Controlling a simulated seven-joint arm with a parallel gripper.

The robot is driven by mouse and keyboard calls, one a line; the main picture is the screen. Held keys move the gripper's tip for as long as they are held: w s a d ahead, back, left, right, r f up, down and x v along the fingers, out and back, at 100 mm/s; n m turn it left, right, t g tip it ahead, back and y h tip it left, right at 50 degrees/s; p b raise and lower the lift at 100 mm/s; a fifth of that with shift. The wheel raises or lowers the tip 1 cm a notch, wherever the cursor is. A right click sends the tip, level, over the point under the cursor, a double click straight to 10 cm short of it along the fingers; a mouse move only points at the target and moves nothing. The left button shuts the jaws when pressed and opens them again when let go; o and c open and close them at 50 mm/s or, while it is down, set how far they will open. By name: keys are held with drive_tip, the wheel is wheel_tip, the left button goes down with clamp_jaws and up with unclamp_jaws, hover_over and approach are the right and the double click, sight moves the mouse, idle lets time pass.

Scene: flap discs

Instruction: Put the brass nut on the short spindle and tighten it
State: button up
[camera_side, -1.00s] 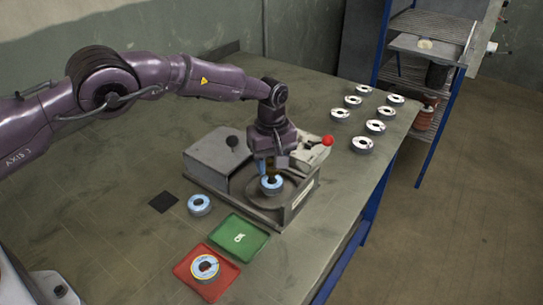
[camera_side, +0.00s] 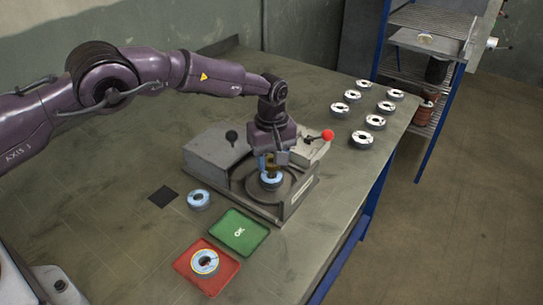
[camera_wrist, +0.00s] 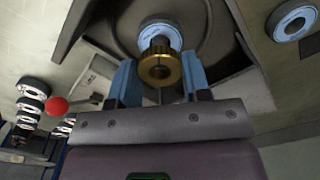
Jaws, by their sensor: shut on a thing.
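The brass nut (camera_wrist: 160,64) is a knurled gold ring with a dark hole. My gripper (camera_wrist: 160,72) is shut on it, one blue finger on each side. A blue-labelled disc (camera_wrist: 160,31) lies just beyond the nut in the wrist view. In the side view, my gripper (camera_side: 270,166) points down over this disc (camera_side: 271,181), which sits on the round plate of the grey machine (camera_side: 212,157). The short spindle is hidden by the nut and gripper. I cannot tell whether the nut is seated against the disc.
A lever with a red knob (camera_side: 327,135) stands close to the right of my gripper. Another blue-labelled disc (camera_side: 199,199) lies left of the machine. A green OK tray (camera_side: 257,238) and a red tray (camera_side: 221,280) holding a yellow-and-blue-labelled disc (camera_side: 205,262) lie in front. Several white-labelled discs (camera_side: 362,140) stand at right.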

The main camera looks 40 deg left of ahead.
sight(271, 170)
drive_tip(key=shift+f, duration=0.8)
idle(0.9)
drive_tip(key=shift+f, duration=0.7)
drive_tip(key=m, duration=0.3)
drive_tip(key=shift+f+m, duration=0.1)
drive_tip(key=shift+m, duration=0.3)
drive_tip(key=m, duration=0.8)
drive_tip(key=shift+f, duration=0.1)
drive_tip(key=shift+s+m, duration=0.1)
drive_tip(key=shift+m, duration=0.2)
drive_tip(key=shift+m, duration=0.5)
drive_tip(key=m, duration=0.4)
drive_tip(key=shift+f+m, duration=0.1)
drive_tip(key=shift+m, duration=0.3)
